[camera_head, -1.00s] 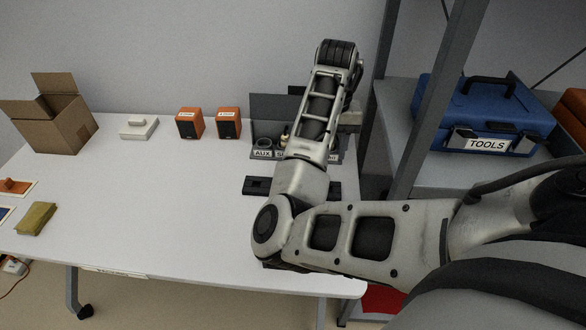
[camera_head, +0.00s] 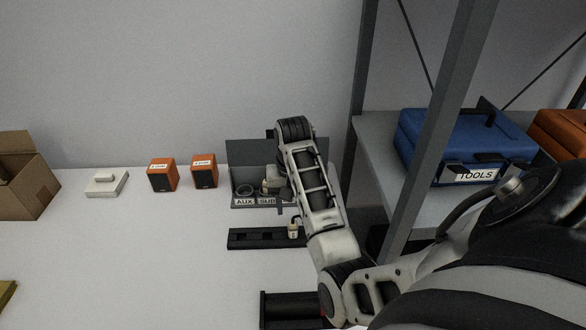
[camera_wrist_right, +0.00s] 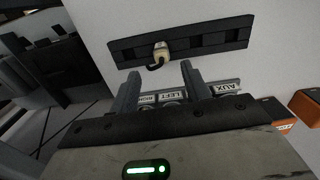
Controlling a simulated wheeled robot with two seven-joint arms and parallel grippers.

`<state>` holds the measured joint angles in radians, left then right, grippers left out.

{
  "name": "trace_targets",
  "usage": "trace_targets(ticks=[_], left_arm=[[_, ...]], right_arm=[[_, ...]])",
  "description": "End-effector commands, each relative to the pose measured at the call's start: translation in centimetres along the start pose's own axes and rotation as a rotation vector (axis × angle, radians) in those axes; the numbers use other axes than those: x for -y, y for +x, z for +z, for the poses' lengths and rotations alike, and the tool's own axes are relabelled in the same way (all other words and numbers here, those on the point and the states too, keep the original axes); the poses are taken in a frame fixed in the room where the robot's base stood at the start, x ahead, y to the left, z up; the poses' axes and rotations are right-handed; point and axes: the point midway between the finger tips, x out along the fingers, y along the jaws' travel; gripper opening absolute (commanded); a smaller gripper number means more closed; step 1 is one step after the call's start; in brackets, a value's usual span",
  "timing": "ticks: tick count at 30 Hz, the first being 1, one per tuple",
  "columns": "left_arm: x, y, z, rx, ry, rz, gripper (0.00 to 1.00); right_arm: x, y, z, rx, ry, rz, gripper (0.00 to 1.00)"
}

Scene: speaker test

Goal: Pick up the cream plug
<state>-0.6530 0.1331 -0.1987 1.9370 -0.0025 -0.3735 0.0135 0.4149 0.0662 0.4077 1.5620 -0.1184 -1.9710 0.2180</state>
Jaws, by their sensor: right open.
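The cream plug (camera_head: 294,229) stands on a long black strip (camera_head: 240,239) on the white table, right of the strip's middle. In the right wrist view the cream plug (camera_wrist_right: 162,50) shows with a short dark cable, ahead of my right gripper (camera_wrist_right: 161,70). Its two fingers are apart with nothing between them, and the plug lies beyond their tips. In the head view my right gripper (camera_head: 276,188) is partly hidden by its own arm and is over the grey labelled bin (camera_head: 250,150), behind the strip. My left gripper is not in view.
Two orange speakers (camera_head: 162,175) (camera_head: 204,171), a white device (camera_head: 106,183) and an open cardboard box (camera_head: 35,190) stand left of the bin. A grey shelf with a blue toolbox (camera_head: 425,140) stands at right. The table's left front is mostly clear.

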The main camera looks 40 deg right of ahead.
Motion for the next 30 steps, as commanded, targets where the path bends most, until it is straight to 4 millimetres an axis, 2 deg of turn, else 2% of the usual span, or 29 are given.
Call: trace_targets(ticks=[1,8,18,26,27,30], left_arm=[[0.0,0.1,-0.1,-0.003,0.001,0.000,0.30],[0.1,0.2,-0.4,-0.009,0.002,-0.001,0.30],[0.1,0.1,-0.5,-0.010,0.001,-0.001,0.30],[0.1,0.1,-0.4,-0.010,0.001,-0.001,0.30],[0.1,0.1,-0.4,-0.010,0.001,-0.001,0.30],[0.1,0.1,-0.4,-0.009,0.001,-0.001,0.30]], right_arm=[[0.1,0.9,0.0,0.003,0.001,-0.002,0.47],[0.1,2.6,0.0,0.001,0.001,-0.005,0.47],[0.1,7.1,-0.3,0.000,0.001,-0.005,0.47],[0.1,7.5,-0.3,-0.003,0.001,-0.006,0.47],[0.1,7.5,-0.3,-0.003,0.001,-0.006,0.44],[0.1,7.5,-0.3,-0.003,0.001,-0.006,0.17]])
